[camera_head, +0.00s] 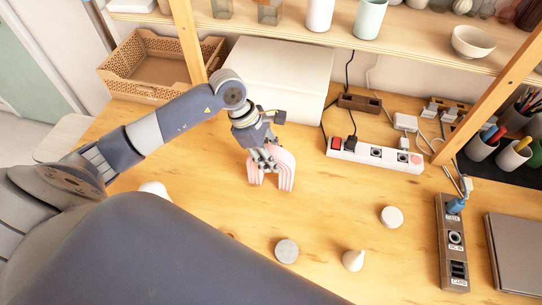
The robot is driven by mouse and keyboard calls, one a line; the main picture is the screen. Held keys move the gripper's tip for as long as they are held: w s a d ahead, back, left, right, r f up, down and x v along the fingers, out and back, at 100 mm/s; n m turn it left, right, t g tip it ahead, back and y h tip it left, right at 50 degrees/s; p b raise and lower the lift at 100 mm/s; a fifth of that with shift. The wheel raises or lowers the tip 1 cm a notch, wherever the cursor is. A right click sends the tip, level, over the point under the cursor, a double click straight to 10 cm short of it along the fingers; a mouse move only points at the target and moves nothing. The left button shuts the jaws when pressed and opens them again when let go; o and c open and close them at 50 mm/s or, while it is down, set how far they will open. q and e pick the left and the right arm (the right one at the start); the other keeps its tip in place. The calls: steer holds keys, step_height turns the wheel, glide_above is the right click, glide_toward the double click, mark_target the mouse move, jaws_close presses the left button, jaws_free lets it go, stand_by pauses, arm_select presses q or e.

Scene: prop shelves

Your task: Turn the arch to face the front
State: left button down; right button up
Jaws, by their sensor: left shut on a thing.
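The pink arch (287,168) stands upright on the wooden table, near the middle of the head view, in front of a white box. Its ribbed legs touch the tabletop. My left gripper (264,163) reaches down from above and is shut on the arch at its top left part. The gripper's fingers hide part of the arch. My right gripper does not show in this view.
A white box (277,75) stands close behind the arch. A power strip (374,153) with cables lies to the right. A grey disc (286,251), a white disc (391,217) and a white cone (353,260) are in front. A shelf (400,42) spans above.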

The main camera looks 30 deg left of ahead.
arm_select(q)
steer(key=shift+f, duration=0.15)
stand_by(0.4)
steer(key=c, duration=1.2)
jaws_free()
steer(key=v, duration=1.2)
